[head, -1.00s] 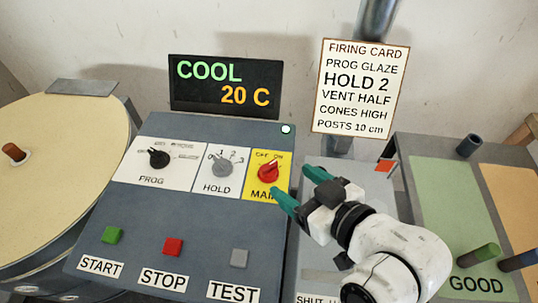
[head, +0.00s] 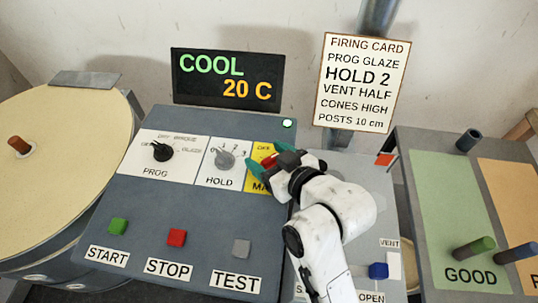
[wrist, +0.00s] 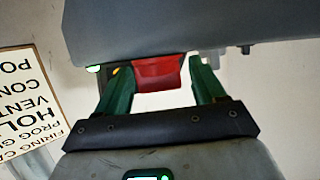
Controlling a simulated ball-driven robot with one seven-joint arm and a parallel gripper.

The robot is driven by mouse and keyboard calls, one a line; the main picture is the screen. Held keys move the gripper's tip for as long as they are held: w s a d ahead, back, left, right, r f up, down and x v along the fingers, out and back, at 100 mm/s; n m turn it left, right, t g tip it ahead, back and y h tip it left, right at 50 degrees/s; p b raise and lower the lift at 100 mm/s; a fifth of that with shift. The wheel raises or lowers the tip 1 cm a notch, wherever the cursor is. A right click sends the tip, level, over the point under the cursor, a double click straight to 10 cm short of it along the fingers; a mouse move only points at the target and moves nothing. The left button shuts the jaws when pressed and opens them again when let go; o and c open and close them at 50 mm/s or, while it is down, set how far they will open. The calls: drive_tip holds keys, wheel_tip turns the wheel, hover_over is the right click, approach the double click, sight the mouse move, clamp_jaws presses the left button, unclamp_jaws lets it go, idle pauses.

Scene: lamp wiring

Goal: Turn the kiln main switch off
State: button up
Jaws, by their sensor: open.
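The kiln main switch is a red knob on a yellow MAIN panel (head: 260,186) at the right end of the control box. In the head view my gripper (head: 259,163) covers most of the knob and part of the OFF/ON lettering. In the wrist view the red knob (wrist: 157,73) sits between my two green fingers, which are open on either side of it. I see a gap at the right finger; contact at the left finger cannot be told. The knob's pointing direction is hidden now.
The HOLD knob (head: 225,158) and PROG knob (head: 162,151) stand left of the switch. Green, red and grey buttons line the front. The display (head: 228,78) reads COOL 20 C. A firing card (head: 361,83) stands behind. A blue vent slider (head: 378,271) lies right of my arm.

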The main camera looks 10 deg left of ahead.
drive_tip(key=c, duration=1)
drive_tip(key=shift+o, duration=0.2)
drive_tip(key=shift+n+g+y+b, duration=0.3)
drive_tip(key=shift+n+g+b, duration=0.1)
drive_tip(key=n+g+y+b, duration=0.2)
drive_tip(key=n, duration=0.1)
drive_tip(key=shift+f+g+b, duration=0.1)
drive_tip(key=shift+g+b, duration=0.2)
drive_tip(key=shift+g, duration=0.1)
drive_tip(key=n+g+b, duration=0.1)
drive_tip(key=n+g, duration=0.1)
drive_tip(key=n+g+y+b, duration=0.1)
drive_tip(key=n+g+b, duration=0.1)
drive_tip(key=g, duration=0.1)
drive_tip(key=shift+y, duration=0.3)
drive_tip(key=n+g+b, duration=0.1)
drive_tip(key=n+g, duration=0.2)
drive_tip(key=n+g+b, duration=0.2)
drive_tip(key=g, duration=0.1)
drive_tip(key=shift+s+a+n+h, duration=0.15)
drive_tip(key=shift+n+h, duration=0.25)
drive_tip(key=n+g+h, duration=0.1)
drive_tip(key=n+g, duration=0.1)
drive_tip(key=n+g+h+b, duration=0.1)
drive_tip(key=n+g, duration=0.1)
drive_tip(key=shift+s+h+b, duration=0.15)
drive_tip(key=shift+h+b, duration=0.15)
drive_tip(key=shift+n+g, duration=0.3)
drive_tip(key=shift+g, duration=0.1)
